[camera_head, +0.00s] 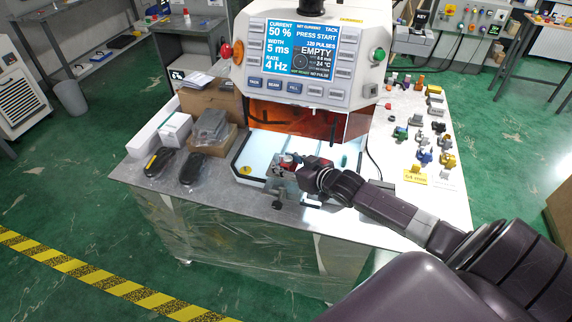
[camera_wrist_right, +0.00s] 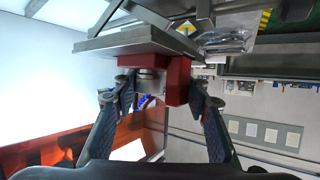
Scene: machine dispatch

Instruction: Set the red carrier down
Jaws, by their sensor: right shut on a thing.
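The red carrier (camera_wrist_right: 179,82) sits between the two fingers of my right gripper (camera_wrist_right: 162,92) in the right wrist view, with a grey metal part in its middle. My right gripper is shut on it. In the head view the right gripper (camera_head: 300,168) reaches in from the right, and the red carrier (camera_head: 287,161) shows small at its tip, over the front of the machine's bright work bay. The gripper hides part of the carrier, and I cannot tell whether the carrier touches what is beneath it. My left gripper is not in view.
The machine (camera_head: 310,55) stands behind, its orange window (camera_head: 290,118) above the bay. A grey clamp-like fixture (camera_head: 284,188) is at the bay's front edge. Boxes and black devices (camera_head: 192,168) lie left; several small coloured carriers (camera_head: 424,156) stand right.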

